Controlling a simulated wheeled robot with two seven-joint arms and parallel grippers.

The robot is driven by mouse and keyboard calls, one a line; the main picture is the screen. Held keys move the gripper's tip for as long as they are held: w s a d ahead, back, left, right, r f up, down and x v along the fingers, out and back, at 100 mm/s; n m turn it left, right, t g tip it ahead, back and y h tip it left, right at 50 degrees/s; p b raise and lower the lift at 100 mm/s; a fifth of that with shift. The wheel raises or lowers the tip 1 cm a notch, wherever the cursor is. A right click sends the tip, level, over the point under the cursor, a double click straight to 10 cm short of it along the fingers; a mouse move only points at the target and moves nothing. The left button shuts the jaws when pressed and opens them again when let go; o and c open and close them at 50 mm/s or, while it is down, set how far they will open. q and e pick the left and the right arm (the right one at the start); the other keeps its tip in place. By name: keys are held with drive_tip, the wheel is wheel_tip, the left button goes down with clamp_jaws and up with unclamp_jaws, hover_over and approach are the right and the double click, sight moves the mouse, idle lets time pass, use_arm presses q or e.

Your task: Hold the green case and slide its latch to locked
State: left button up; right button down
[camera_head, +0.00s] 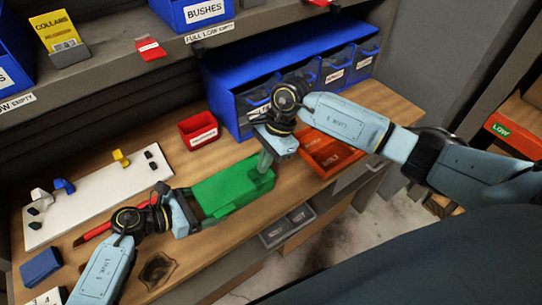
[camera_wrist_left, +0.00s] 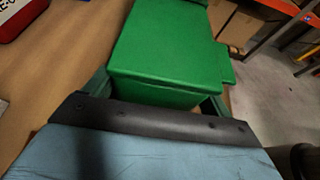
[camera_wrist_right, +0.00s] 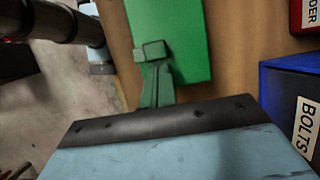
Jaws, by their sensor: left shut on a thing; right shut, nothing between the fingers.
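The green case (camera_head: 228,188) lies on the wooden bench in the head view. My left gripper (camera_head: 194,210) is shut on the near-left end of the case; the left wrist view shows the case (camera_wrist_left: 168,55) between its fingers. My right gripper (camera_head: 265,166) is shut and empty at the case's far-right end. In the right wrist view its fingertips (camera_wrist_right: 154,75) are beside a small green block, likely the latch (camera_wrist_right: 150,52), at the edge of the case (camera_wrist_right: 180,30). Whether they touch is unclear. The latch's locked or unlocked position cannot be read.
A small red bin (camera_head: 198,130) and a blue drawer unit (camera_head: 225,85) stand behind the case. An orange-red tray (camera_head: 335,155) is right of my right gripper. A white board (camera_head: 90,205) with several small parts lies left. The bench's front edge is close to the case.

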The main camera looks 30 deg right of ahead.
drive_tip(key=shift+s+a, duration=0.15)
drive_tip(key=shift+a, duration=0.6)
drive_tip(key=shift+s+a, duration=0.1)
drive_tip(key=shift+a, duration=0.6)
drive_tip(key=shift+d, duration=0.1)
drive_tip(key=d, duration=0.4)
drive_tip(key=shift+w, duration=0.35)
drive_tip(key=v, duration=1)
